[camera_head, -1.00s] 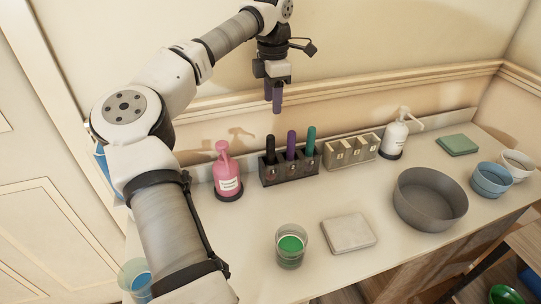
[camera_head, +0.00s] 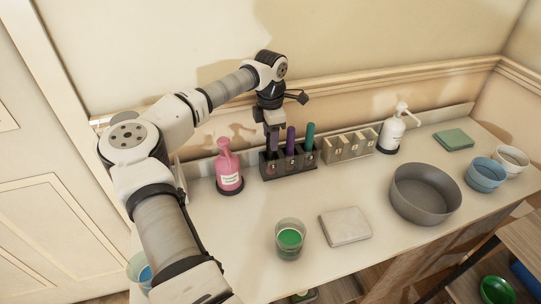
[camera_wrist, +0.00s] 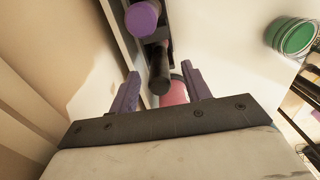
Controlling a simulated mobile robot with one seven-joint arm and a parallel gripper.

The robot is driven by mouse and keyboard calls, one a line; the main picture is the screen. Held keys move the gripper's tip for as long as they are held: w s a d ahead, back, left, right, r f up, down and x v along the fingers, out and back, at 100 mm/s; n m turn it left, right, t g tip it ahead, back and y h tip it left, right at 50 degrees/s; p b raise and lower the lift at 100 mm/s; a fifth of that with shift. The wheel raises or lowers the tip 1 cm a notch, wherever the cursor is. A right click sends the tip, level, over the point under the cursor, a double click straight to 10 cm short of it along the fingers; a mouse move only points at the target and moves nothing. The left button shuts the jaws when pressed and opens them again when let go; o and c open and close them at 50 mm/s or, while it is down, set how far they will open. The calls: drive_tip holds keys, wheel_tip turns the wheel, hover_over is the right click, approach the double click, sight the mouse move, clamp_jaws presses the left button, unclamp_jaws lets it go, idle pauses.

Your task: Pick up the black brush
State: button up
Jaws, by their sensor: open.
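The black brush (camera_wrist: 159,74) stands upright in the first slot of a dark rack (camera_head: 290,165), beside a purple brush (camera_head: 290,142) and a teal brush (camera_head: 310,137). In the wrist view the purple brush (camera_wrist: 142,18) is beyond the black one. My gripper (camera_head: 273,142) is down at the rack's left slot and hides most of the black brush in the head view. In the wrist view my open gripper (camera_wrist: 162,80) has one purple finger on each side of the black brush's top, with gaps. I cannot tell how deep the brush sits between them.
A pink pump bottle (camera_head: 229,170) stands close left of the rack. An empty light rack (camera_head: 350,146) and a white pump bottle (camera_head: 392,135) stand to its right. A green-filled glass (camera_head: 290,238), a flat tile (camera_head: 345,226) and a grey bowl (camera_head: 425,195) are in front.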

drive_tip(key=shift+f, duration=0.15)
drive_tip(key=c, duration=1)
